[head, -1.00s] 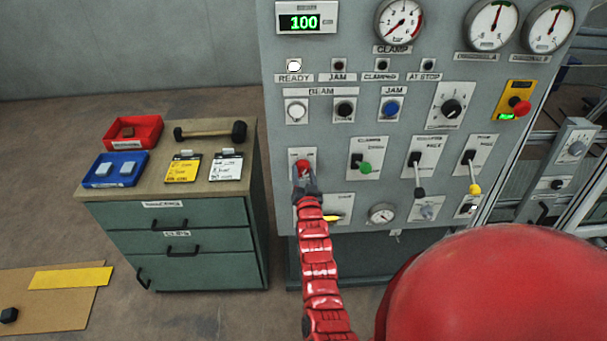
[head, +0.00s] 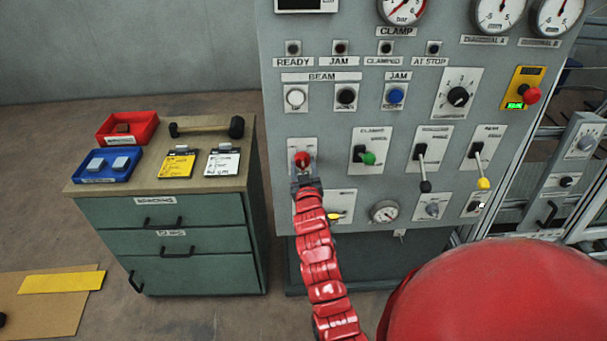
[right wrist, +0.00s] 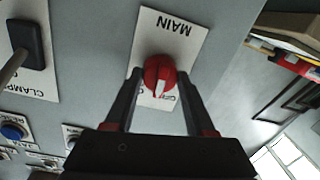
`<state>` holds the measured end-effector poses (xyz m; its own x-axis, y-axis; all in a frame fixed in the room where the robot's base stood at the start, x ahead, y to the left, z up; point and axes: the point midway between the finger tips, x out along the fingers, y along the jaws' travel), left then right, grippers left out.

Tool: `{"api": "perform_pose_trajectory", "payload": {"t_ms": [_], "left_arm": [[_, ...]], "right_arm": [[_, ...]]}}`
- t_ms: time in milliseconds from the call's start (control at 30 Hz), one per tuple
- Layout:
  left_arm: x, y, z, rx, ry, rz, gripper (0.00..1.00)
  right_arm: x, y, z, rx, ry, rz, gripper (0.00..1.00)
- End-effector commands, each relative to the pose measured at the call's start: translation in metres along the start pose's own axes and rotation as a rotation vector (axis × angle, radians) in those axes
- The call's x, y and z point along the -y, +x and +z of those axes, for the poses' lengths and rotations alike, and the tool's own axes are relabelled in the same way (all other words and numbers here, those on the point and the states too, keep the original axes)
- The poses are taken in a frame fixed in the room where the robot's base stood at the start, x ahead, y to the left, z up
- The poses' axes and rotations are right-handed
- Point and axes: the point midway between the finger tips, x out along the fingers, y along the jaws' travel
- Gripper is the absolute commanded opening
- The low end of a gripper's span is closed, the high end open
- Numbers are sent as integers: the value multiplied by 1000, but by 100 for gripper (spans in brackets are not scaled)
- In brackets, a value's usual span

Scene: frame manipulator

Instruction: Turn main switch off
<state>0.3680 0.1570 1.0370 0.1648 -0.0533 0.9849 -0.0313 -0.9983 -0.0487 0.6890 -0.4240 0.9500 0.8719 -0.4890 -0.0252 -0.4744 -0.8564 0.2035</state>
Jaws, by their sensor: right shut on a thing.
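The main switch is a red rotary knob (head: 302,159) on a white plate at the lower left of the grey panel. In the right wrist view the knob (right wrist: 158,75) sits on its plate labelled MAIN (right wrist: 175,28), which appears upside down. The white mark on the knob points down the picture, towards the gripper's body; lettering there is partly hidden. My right gripper (right wrist: 160,82) has one finger on each side of the knob and is shut on it. In the head view the right gripper (head: 304,174) reaches the knob from below. My left gripper is not in view.
The READY lamp (head: 293,48) is dark. Levers with green (head: 368,158), black (head: 426,186) and yellow (head: 484,183) knobs project right of the switch. A yellow-handled control (head: 334,216) lies just below. A green drawer cabinet (head: 190,230) stands left.

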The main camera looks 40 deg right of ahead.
Motion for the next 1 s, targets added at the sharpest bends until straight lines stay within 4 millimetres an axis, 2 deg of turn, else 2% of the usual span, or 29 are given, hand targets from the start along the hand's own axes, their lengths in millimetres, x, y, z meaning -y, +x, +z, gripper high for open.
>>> {"api": "perform_pose_trajectory", "payload": {"t_ms": [100,500,1000], "left_arm": [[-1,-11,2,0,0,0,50],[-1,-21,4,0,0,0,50],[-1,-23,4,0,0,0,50]], "right_arm": [[2,0,1,-1,-108,0,0],[1,0,-2,13,-384,6,0],[0,0,-2,17,-484,8,0]]}}
